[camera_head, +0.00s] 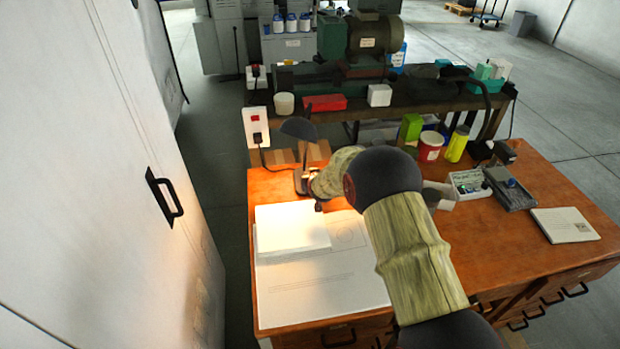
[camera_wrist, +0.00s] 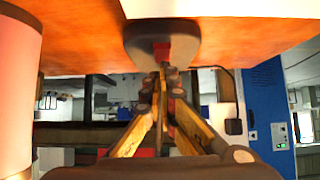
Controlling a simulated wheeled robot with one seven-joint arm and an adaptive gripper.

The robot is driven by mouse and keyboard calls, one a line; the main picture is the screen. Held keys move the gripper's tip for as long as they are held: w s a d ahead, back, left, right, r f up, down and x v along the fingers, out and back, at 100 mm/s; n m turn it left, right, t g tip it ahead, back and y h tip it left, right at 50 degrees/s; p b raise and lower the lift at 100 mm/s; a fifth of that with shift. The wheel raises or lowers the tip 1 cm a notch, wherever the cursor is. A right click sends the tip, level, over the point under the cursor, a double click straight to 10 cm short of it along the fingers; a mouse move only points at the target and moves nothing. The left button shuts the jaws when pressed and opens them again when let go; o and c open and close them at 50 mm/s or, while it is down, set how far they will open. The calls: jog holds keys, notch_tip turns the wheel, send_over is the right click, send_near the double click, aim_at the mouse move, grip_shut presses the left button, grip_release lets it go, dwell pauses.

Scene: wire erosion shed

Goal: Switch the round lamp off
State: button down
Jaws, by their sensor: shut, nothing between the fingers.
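The desk lamp (camera_head: 299,129) has a dark shade on a thin stem and stands at the far left of the wooden desk. It looks lit: warm light falls on the desk and papers. In the wrist view its rounded dark base (camera_wrist: 150,42) is at the top, with a small red switch (camera_wrist: 161,51) on it. My gripper (camera_wrist: 165,76) is shut and empty, its fingertips right by the red switch; I cannot tell whether they touch it. In the head view my arm hides most of the gripper and part of the desk near the base.
White papers (camera_head: 292,228) lie on the desk in front of the lamp. A white socket panel (camera_head: 256,127) is behind the lamp. A pale cabinet door (camera_head: 120,150) rises at left.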

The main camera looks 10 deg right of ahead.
dwell(0.3)
jog(key=shift+w+f, duration=0.25)
jog(key=shift+f, duration=0.15)
jog(key=shift+w, duration=0.1)
jog(key=shift+w+r, duration=0.2)
jog(key=shift+w, duration=0.5)
jog(key=shift+d+r, duration=0.1)
jog(key=shift+r, duration=0.25)
notch_tip(320, 180, up, 4)
jog(key=shift+w+r+p, duration=0.15)
jog(key=shift+r+p, duration=0.05)
jog(key=shift+p, duration=0.75)
jog(key=w+r+p+v, duration=0.1)
jog(key=p+v, duration=0.1)
jog(key=v, duration=0.6)
jog(key=shift+s+r, duration=0.2)
jog(key=shift+r, duration=0.3)
